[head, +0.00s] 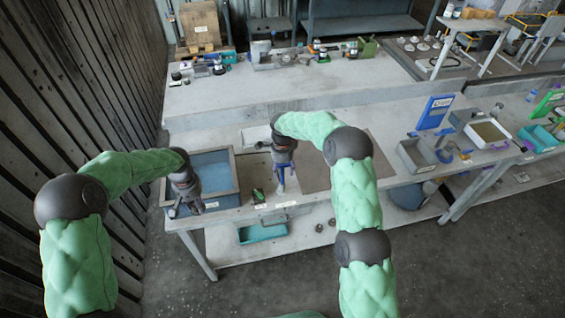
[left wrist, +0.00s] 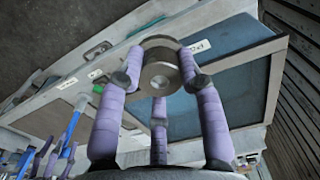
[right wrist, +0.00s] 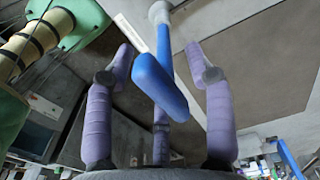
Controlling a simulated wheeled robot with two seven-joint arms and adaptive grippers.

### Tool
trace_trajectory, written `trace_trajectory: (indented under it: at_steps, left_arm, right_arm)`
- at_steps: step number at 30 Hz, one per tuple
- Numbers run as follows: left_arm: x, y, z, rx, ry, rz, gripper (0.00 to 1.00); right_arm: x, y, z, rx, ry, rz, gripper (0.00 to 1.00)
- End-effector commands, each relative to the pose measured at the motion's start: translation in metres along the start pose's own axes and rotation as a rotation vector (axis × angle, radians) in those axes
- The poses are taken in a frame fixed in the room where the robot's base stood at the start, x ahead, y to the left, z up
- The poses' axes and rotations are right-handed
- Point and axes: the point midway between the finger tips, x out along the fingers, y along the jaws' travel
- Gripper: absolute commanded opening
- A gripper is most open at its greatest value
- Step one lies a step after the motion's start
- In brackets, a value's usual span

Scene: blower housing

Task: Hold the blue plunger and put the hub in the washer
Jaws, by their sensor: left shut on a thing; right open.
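My left gripper (head: 186,208) is shut on the hub (left wrist: 161,66), a grey metal ring with a central hole. The hub sits between the purple fingertips (left wrist: 160,75) in the left wrist view. The washer (head: 234,182), a grey-rimmed basin with a blue inside, stands at the bench's left end; the left gripper is at its near left side. My right gripper (head: 283,166) is open over the blue plunger (head: 281,180). In the right wrist view, the plunger's blue handle (right wrist: 158,85) lies between the spread fingers (right wrist: 163,85); I cannot tell whether they touch.
A small green and dark item (head: 258,196) lies on the bench between washer and plunger. A brown mat (head: 312,172) lies right of the plunger. A teal bin (head: 262,232) is on the lower shelf. A grey bin (head: 416,156) stands further right.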

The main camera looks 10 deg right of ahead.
Motion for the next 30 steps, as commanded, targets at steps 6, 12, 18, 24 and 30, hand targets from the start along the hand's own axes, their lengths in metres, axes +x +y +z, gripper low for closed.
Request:
trace_trajectory:
  at_steps: [6, 12, 18, 24, 30]
  left_arm:
    - [0.0, 0.0, 0.0, 0.0, 0.001, 0.0, 0.0]
    - [0.0, 0.0, 0.0, 0.0, 0.001, 0.0, 0.0]
    - [0.0, 0.0, 0.0, 0.0, 0.001, 0.0, 0.0]
    - [0.0, 0.0, 0.0, 0.0, 0.001, 0.0, 0.0]
    - [0.0, 0.0, 0.0, 0.0, 0.001, 0.0, 0.0]
  right_arm:
    - [0.007, 0.0, 0.0, 0.0, 0.0, -0.001, 0.54]
    - [0.007, 0.0, 0.0, 0.0, 0.0, -0.001, 0.54]
    - [0.007, 0.0, 0.0, 0.0, 0.0, -0.001, 0.01]
    - [0.008, 0.0, 0.0, 0.0, 0.0, 0.0, 0.0]
    - [0.014, 0.0, 0.0, 0.0, 0.0, 0.001, 0.0]
